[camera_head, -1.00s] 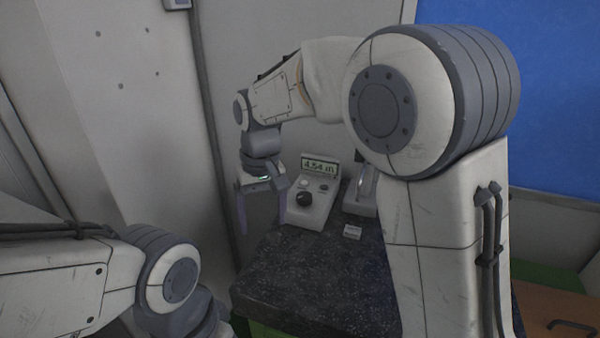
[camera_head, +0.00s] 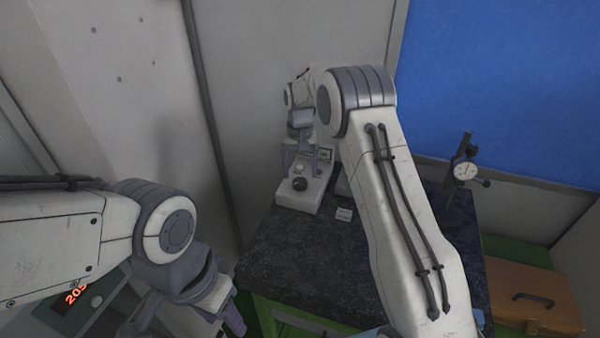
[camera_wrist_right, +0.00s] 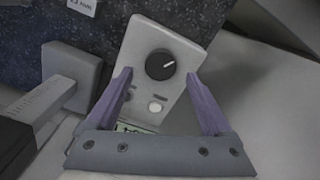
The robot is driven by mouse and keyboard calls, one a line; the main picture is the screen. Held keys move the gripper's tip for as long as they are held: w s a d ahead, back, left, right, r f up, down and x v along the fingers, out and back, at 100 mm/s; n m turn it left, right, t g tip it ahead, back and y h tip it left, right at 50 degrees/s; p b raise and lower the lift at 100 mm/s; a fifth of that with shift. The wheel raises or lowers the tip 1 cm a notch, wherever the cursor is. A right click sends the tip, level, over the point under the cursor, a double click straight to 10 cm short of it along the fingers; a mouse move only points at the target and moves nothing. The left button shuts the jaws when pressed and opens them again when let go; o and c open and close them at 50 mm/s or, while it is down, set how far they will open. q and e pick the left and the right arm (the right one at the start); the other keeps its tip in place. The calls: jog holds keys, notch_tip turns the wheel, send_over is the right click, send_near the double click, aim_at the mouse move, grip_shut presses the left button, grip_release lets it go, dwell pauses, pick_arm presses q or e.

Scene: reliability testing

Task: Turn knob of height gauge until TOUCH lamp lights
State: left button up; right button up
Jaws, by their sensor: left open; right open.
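The light grey control box (camera_head: 296,201) stands at the back left of the dark speckled table. Its black knob (camera_head: 299,184) also shows in the right wrist view (camera_wrist_right: 160,65), with a white pointer line. A pale round lamp (camera_wrist_right: 155,106) looks unlit; its label is unreadable. The display (camera_head: 326,155) is partly covered, its reading illegible. My right gripper (camera_head: 299,163) is open and empty over the box; in the wrist view its fingers flank the knob from above, apart from it. My left gripper (camera_head: 189,325) is open and empty at the lower left, away from the box.
A grey block (camera_wrist_right: 77,72) stands beside the box, mostly hidden by my right arm in the head view. A small label card (camera_head: 344,214) lies in front. A dial indicator stand (camera_head: 463,171) and wooden case (camera_head: 530,297) are right. A red-digit display (camera_head: 76,293) is lower left.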

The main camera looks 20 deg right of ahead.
aim_at(300, 181)
jog(key=shift+f+p, duration=0.55)
jog(key=shift+f, duration=1.1)
jog(key=shift+c, duration=0.3)
grip_shut()
